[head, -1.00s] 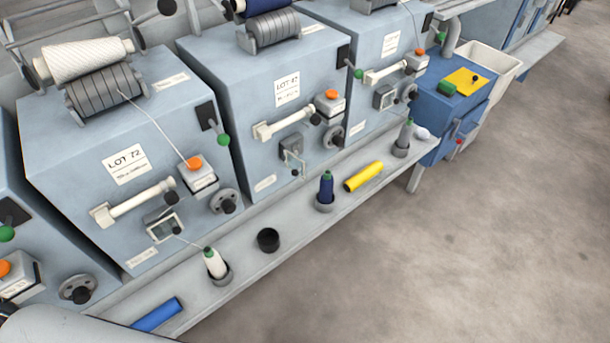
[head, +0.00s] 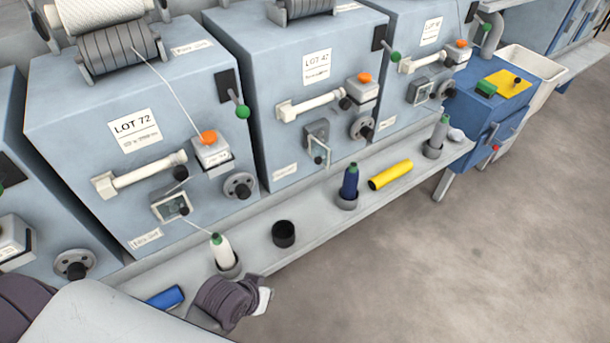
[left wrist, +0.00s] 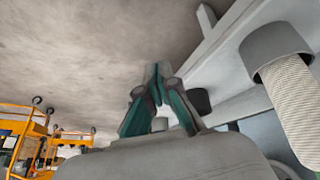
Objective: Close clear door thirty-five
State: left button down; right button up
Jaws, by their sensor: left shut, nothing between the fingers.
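Small clear doors sit low on the machine fronts. The one on the LOT 47 machine (head: 318,150) stands swung out from its dark housing. The one on the LOT 72 machine (head: 170,207) looks flat against the front, as does the one on the far machine (head: 420,92). Any number thirty-five is too small to read. My left arm enters the head view at the bottom left, its dark wrist (head: 230,300) in front of the shelf, well short of the doors. The left gripper (left wrist: 157,84) shows in the left wrist view, its fingers together and empty. My right gripper is out of view.
The shelf (head: 310,212) below holds a white bobbin (head: 221,252), a black cup (head: 284,234), a navy bobbin (head: 349,183), a yellow tube (head: 390,175) and a blue tube (head: 165,298). A blue cabinet (head: 490,110) stands beyond. The floor at right is clear.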

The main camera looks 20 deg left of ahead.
pick_arm(q)
jog(key=w+d+r+n+t+h+b, duration=0.1)
jog(key=w+d+r+n+t+h, duration=0.25)
jog(key=w+r+n+t, duration=0.6)
jog(key=w+a+r+n+t, duration=0.4)
jog(key=w+a+r+n, duration=0.15)
jog(key=w+n, duration=0.2)
send_near(315, 155)
jog(key=shift+m+h, duration=0.3)
jog(key=shift+h, duration=0.15)
jog(key=w+d+r, duration=0.2)
jog(key=w, duration=0.1)
jog(key=shift+r+b, duration=0.2)
jog(key=shift+b, duration=0.2)
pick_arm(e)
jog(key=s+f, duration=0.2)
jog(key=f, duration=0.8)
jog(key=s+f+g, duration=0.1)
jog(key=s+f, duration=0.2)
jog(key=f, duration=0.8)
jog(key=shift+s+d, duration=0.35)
pick_arm(q)
jog(key=shift+d, duration=0.1)
jog(key=shift+d, duration=0.25)
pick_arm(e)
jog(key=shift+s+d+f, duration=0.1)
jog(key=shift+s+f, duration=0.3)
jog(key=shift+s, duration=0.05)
